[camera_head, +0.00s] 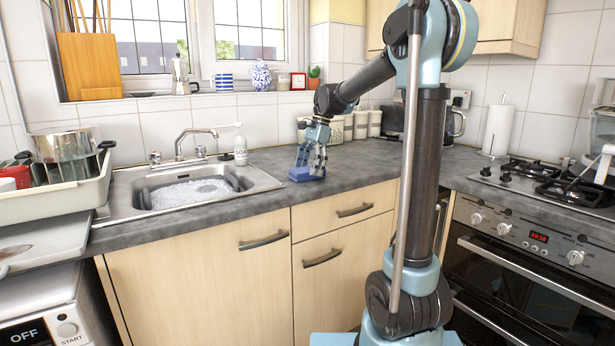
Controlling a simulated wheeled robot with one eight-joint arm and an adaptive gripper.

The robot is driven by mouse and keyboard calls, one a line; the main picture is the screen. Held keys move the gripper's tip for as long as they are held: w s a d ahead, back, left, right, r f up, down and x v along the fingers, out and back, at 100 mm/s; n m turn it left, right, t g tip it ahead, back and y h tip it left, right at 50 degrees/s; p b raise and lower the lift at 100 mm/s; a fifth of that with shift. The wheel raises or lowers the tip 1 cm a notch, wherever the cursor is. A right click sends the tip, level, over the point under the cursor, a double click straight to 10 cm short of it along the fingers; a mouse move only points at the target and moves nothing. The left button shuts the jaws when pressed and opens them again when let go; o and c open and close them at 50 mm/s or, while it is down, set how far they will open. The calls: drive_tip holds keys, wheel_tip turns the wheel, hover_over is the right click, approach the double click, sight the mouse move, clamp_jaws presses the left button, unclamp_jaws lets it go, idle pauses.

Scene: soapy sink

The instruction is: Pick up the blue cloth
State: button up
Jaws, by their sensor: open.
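The blue cloth (304,175) is a small, dark blue, folded-looking block on the grey worktop, right of the sink. My gripper (311,168) points down at it from above, with its fingertips at or just over the cloth. The gripper is open. The fingers partly cover the cloth, and I cannot tell whether they touch it.
The sink (270,183) with soapy water lies to the left, with a tap (196,140) and a soap bottle (240,150) behind. Canisters (374,123) stand behind my gripper. A gas hob (560,185) is at the right. The worktop around the cloth is clear.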

sight(309, 169)
drive_tip(key=shift+f, duration=0.2)
drive_tip(key=c, duration=1.1)
drive_tip(key=shift+r, duration=0.1)
wheel_tip(309, 169, up, 10)
drive_tip(key=shift+f, duration=0.1)
drive_tip(key=shift+o, duration=0.3)
